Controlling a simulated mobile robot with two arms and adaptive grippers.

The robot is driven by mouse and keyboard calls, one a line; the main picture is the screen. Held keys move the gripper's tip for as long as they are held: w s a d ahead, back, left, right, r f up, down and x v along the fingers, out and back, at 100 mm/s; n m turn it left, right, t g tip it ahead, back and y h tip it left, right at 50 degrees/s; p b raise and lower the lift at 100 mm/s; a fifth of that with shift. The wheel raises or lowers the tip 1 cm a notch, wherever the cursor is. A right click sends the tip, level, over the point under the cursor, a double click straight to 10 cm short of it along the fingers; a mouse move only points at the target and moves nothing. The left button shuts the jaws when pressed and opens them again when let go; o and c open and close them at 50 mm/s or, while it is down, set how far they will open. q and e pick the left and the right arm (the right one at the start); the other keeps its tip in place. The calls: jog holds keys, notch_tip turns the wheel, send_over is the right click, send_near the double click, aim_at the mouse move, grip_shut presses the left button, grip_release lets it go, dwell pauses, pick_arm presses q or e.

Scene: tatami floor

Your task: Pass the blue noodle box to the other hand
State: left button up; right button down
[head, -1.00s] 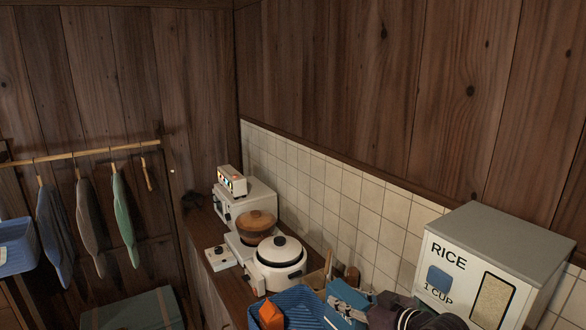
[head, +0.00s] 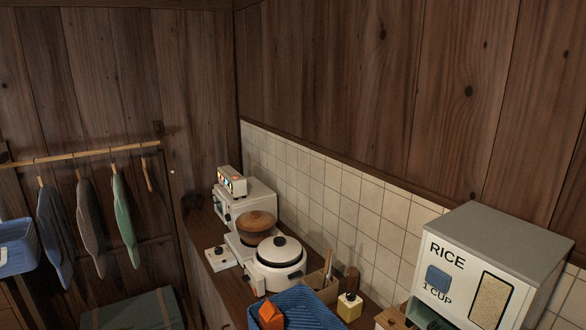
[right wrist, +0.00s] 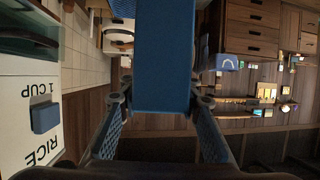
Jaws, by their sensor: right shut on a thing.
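The blue noodle box (right wrist: 165,45) is a plain blue block in the right wrist view, running from the top edge down to the middle. My right gripper (right wrist: 162,90) is shut on it, with one finger on each side. The box hangs clear of any surface that I can see there. Neither the box nor my right gripper shows in the head view now. My left gripper is in neither view.
Clothes hang at the left.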

jog(key=s, duration=0.1)
jog(key=s+r, duration=0.1)
jog(key=shift+s+d+r, duration=0.1)
jog(key=shift+s+r, duration=0.05)
jog(key=shift+s, duration=0.15)
notch_tip(320, 180, down, 16)
jog(key=n+g+y+b, duration=0.2)
jog(key=b, duration=1.2)
jog(key=shift+s+n, duration=0.15)
jog(key=shift+n, duration=0.25)
jog(key=shift+r, duration=0.15)
